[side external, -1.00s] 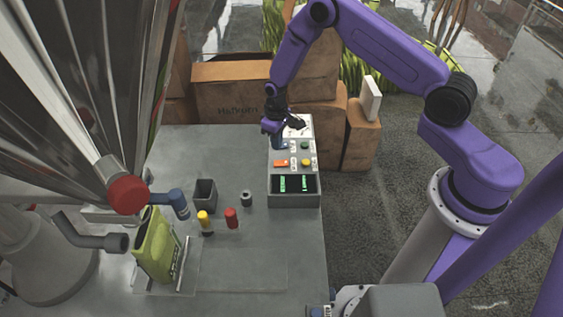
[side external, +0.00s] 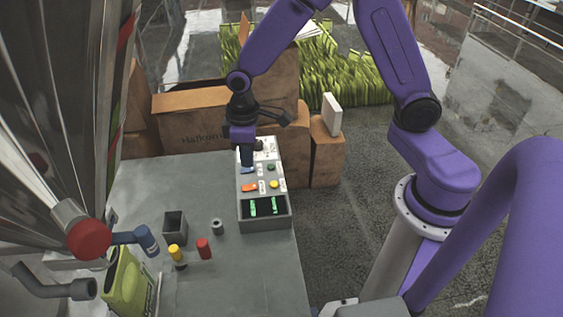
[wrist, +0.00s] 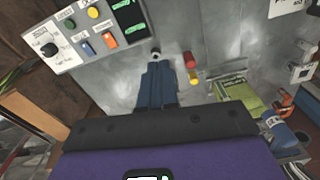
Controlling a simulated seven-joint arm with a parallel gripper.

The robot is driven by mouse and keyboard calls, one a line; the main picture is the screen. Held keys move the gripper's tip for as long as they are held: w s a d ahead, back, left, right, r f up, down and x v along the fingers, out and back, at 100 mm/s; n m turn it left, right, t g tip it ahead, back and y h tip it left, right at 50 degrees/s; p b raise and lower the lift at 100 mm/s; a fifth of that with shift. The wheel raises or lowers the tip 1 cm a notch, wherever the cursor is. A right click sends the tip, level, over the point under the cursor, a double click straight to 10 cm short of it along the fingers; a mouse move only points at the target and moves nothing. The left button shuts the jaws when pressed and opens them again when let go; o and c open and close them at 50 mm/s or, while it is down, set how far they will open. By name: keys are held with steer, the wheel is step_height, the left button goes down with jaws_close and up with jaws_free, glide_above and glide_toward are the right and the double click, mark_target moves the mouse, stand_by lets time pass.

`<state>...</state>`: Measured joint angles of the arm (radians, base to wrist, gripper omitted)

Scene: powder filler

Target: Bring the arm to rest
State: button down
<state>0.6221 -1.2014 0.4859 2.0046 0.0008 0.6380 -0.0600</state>
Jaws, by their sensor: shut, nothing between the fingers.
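My gripper (side external: 246,167) hangs fingers-down at the far left corner of the control panel (side external: 264,212) and covers part of it. Its slim blue fingers are together, with nothing between them. In the wrist view the shut fingers (wrist: 157,84) show over the grey table, beside the panel (wrist: 72,62). I cannot tell how high the fingertips are above the panel or whether they touch it. The panel carries an orange switch (side external: 249,188), a yellow button (side external: 273,184), a green button (side external: 271,167) and two green displays.
Cardboard boxes (side external: 195,115) stand behind. The filler machine is at the left.

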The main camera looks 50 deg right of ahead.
steer(key=s+d+r+n, duration=0.2)
steer(key=s+r, duration=0.3)
steer(key=s, duration=0.6)
steer(key=s+d+r+n, duration=0.3)
steer(key=s+r, duration=0.2)
steer(key=s, duration=0.7)
steer(key=shift+s+d+r, duration=0.15)
steer(key=shift+s+d, duration=0.05)
steer(key=shift+d, duration=0.2)
